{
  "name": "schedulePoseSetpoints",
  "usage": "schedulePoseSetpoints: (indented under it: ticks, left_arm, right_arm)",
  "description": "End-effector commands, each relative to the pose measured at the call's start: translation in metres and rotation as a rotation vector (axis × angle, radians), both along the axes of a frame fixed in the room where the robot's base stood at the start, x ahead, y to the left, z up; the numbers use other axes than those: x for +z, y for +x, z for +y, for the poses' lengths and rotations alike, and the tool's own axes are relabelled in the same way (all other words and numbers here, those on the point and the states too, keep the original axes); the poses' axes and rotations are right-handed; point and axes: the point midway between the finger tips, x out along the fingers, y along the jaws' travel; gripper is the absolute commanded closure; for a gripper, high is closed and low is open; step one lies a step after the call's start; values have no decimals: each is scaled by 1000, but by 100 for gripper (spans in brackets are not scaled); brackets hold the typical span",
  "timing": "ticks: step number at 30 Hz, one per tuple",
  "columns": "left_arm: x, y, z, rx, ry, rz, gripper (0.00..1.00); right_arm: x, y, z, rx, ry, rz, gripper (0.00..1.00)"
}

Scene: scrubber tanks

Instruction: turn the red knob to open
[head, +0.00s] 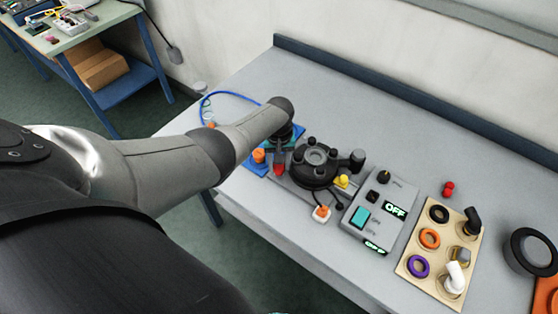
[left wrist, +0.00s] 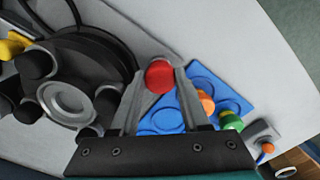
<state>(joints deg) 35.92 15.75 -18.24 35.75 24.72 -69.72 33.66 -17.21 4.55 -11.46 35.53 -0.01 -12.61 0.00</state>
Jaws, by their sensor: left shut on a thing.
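The red knob (head: 279,169) shows low beside the black round device in the head view, partly hidden by my left gripper (head: 280,150). In the left wrist view the red knob (left wrist: 160,77) sits between the two fingertips of my left gripper (left wrist: 162,84), with a finger on each side. The left gripper is shut on it. The black device (head: 314,163) with several dark posts stands just right of the knob. My right gripper is in neither view.
A blue plate (left wrist: 206,85) with orange and green knobs lies beside the gripper. A grey control box (head: 379,212) reading OFF and a beige board (head: 415,262) with coloured rings are farther right. The back of the grey table (head: 330,95) is clear.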

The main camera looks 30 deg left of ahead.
Motion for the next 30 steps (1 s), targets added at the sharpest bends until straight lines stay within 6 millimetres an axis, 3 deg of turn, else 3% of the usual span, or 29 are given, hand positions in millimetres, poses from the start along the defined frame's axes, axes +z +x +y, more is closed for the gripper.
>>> schedulePoseSetpoints:
  ticks: [6, 7, 14, 30]
  left_arm:
    - [1, 1, 0, 4, 0, -3, 100]
    - [1, 1, 0, 4, 0, -3, 51]
    - [0, 1, 0, 2, -1, -2, 25]
    - [0, 1, -3, -1, -6, -4, 24]
  right_arm:
    - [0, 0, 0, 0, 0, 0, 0]
    - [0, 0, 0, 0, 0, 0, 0]
    - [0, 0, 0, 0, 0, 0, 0]
    - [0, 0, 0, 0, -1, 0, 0]
